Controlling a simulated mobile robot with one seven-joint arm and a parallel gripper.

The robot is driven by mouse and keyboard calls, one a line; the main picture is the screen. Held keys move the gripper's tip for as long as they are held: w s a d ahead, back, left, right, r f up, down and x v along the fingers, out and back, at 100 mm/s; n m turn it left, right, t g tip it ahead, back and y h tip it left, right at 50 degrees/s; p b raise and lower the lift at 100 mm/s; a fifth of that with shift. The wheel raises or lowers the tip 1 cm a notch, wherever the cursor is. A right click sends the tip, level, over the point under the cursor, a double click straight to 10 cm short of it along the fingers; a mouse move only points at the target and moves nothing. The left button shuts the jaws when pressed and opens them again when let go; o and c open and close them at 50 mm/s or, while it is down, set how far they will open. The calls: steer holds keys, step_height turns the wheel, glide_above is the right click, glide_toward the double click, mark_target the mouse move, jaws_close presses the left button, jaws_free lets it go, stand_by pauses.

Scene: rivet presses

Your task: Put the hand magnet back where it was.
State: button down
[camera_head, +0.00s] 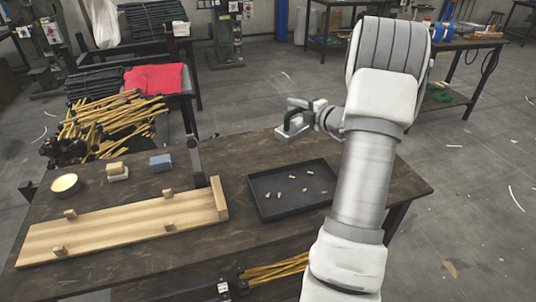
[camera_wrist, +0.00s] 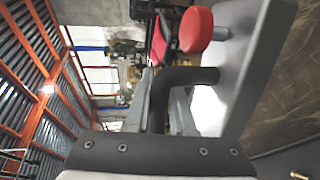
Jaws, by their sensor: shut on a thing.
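The hand magnet (camera_head: 291,131) is in my gripper (camera_head: 313,113), held above the table's far edge, behind the black tray. In the head view it shows as a small grey block with a dark handle. In the wrist view the hand magnet (camera_wrist: 262,75) shows a dark flat body, a black bent handle and a red round knob. My gripper (camera_wrist: 168,102) is shut on the black handle. The magnet looks clear of the table, though the exact gap is hard to tell. No marked resting place for it is recognisable.
A black tray (camera_head: 257,199) with several small pieces lies on the dark table (camera_head: 240,257). Left of it are a wooden board (camera_head: 120,230) with pegs, an upright post (camera_head: 196,165), a blue block (camera_head: 160,162), a pale block (camera_head: 117,171) and a round tin (camera_head: 66,184). Bare tabletop surrounds the tray.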

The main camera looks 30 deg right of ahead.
steer(key=shift+d, duration=0.45)
steer(key=shift+w+a+f+b, duration=1.1)
steer(key=shift+w+f, duration=0.35)
steer(key=shift+f, duration=0.3)
steer(key=shift+w+a+f+b, duration=0.85)
steer(key=shift+w+a+f, duration=0.55)
steer(key=shift+f, duration=0.4)
steer(key=shift+w+a+f+b, duration=1.05)
steer(key=shift+w+f, duration=0.45)
steer(key=shift+f, duration=0.25)
steer(key=shift+f, duration=0.1)
steer(key=shift+f, duration=0.15)
steer(key=c, duration=0.8)
jaws_free()
steer(key=shift+o, duration=0.2)
